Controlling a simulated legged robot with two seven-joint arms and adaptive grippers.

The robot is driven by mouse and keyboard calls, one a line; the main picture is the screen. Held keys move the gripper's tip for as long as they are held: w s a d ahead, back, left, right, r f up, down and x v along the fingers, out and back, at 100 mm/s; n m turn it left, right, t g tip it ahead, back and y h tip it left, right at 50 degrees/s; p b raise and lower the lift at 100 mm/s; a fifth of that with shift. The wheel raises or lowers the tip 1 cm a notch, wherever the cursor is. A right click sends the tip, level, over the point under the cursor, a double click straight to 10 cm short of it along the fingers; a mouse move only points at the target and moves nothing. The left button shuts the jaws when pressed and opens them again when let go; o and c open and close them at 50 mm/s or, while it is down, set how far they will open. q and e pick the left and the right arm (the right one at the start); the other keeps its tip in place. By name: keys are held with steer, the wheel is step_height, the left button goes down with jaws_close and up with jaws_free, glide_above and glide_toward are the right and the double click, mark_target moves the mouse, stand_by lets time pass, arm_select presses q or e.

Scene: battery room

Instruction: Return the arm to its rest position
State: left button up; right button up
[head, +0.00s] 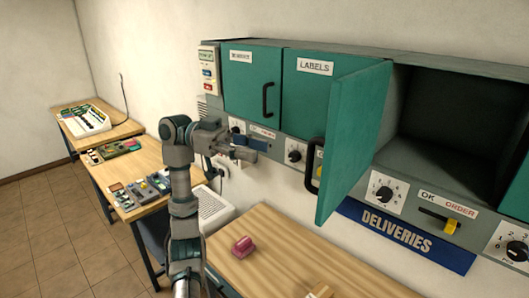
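My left arm rises from the bottom of the head view, bends at its top and reaches right. My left gripper (254,149) is in front of the control strip below the green cabinet doors. No object shows in it. Its fingers are small and seen at a slant, so their gap is unclear. My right gripper is not in view.
The LABELS door (350,140) stands swung open, out from the wall, right of my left gripper. A closed green door (251,85) is left of it, and an open compartment (445,120) is right. A pink object (243,246) lies on the near wooden table (290,250). Workbenches with parts (140,190) stand left.

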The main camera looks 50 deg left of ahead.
arm_select(q)
steer(key=shift+d+r, duration=0.1)
steer(key=shift+d, duration=0.25)
steer(key=shift+a, duration=0.15)
